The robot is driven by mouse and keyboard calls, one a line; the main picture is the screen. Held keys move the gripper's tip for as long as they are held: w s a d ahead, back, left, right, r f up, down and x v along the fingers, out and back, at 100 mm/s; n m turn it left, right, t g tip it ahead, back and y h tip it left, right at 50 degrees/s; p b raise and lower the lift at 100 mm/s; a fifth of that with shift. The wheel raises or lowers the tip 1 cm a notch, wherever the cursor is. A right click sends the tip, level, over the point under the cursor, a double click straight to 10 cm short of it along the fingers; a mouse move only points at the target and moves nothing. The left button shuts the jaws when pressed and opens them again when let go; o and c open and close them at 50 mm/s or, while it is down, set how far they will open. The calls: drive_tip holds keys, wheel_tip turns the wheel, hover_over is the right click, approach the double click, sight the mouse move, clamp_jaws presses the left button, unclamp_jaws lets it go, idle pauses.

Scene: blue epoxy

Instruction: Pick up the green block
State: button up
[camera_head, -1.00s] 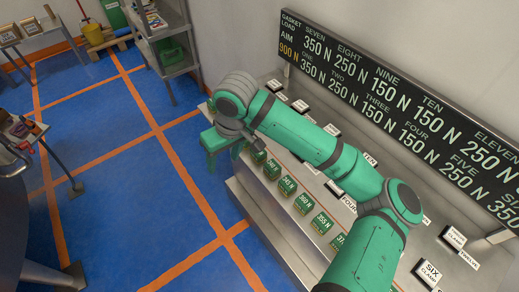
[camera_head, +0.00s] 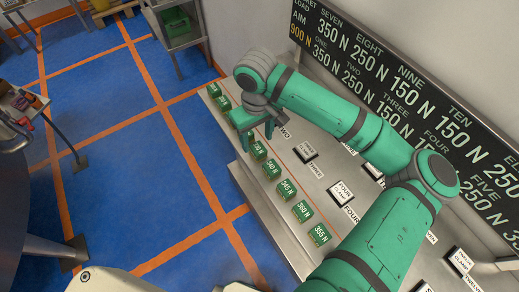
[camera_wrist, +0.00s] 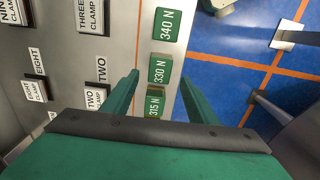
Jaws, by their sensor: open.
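Several green blocks with white newton labels stand in a row along the front of the grey bench. In the wrist view the nearest are a block marked 315 N (camera_wrist: 155,104), one marked 330 N (camera_wrist: 160,69) and one marked 340 N (camera_wrist: 167,25). My gripper (camera_wrist: 158,78) is open, its two green fingers on either side of the row with the 315 N and 330 N blocks showing between them. I cannot tell how high it is above them. In the head view my gripper (camera_head: 257,137) is over the row, hiding part of it. More blocks show nearer, such as one marked 360 N (camera_head: 302,211).
Black-and-white clamp plates (camera_head: 307,150) lie on the bench behind the blocks. A load board (camera_head: 400,90) stands along the back wall. Blue floor (camera_head: 130,160) with orange lines is open in front. A shelf (camera_head: 178,30) stands beyond the bench's far end.

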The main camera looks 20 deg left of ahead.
sight(258, 148)
drive_tip(key=shift+s+f, duration=0.15)
drive_tip(key=shift+f, duration=0.3)
drive_tip(key=f, duration=0.5)
drive_tip(key=shift+d, duration=0.2)
drive_tip(key=c, duration=1.2)
drive_tip(key=shift+r, duration=0.1)
